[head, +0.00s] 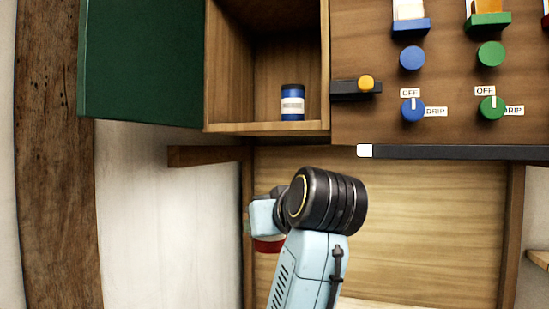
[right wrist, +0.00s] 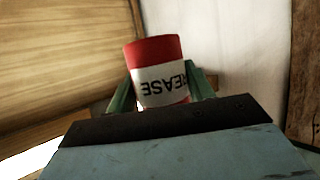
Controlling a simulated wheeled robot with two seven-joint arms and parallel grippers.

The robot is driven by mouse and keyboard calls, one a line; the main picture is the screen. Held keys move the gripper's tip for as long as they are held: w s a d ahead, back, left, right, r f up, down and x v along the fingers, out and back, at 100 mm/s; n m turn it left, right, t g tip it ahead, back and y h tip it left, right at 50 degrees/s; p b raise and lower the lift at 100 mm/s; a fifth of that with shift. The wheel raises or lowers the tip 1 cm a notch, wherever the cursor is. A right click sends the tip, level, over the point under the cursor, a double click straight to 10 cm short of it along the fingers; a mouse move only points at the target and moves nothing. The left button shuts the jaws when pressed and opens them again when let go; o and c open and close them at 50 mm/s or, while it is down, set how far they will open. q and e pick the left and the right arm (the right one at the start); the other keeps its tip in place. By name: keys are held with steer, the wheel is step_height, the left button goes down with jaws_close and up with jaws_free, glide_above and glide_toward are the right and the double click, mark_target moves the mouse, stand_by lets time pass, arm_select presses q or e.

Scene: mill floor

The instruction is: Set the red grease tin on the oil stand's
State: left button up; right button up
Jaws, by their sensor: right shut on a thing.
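In the head view only a red part of the tin (head: 268,245) shows below my wrist, in front of the lower wooden panel and below the cabinet. The rest is hidden by my arm. The oil stand (head: 460,70) has a wooden panel with knobs and an open cubby (head: 228,75) on its left. My left gripper is not in view.
A blue tin (head: 292,104) with a white label stands in the cubby's right part; the floor left of it is clear. The green door (head: 140,60) is swung open to the left. Blue (head: 413,109) and green (head: 491,108) drip knobs sit above a dark rail (head: 450,152).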

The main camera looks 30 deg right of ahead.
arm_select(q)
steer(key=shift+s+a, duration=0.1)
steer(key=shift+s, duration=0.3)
arm_select(e)
steer(key=s+a+f, duration=0.2)
steer(key=f, duration=0.8)
steer(key=s+a+f+n+y, duration=0.1)
steer(key=s+a+f, duration=0.1)
steer(key=f, duration=0.8)
steer(key=s+a+f+n+y, duration=0.1)
steer(key=s+a+f, duration=0.1)
steer(key=f, duration=0.9)
steer(key=shift+a, duration=0.4)
steer(key=shift+s+d+f, duration=0.1)
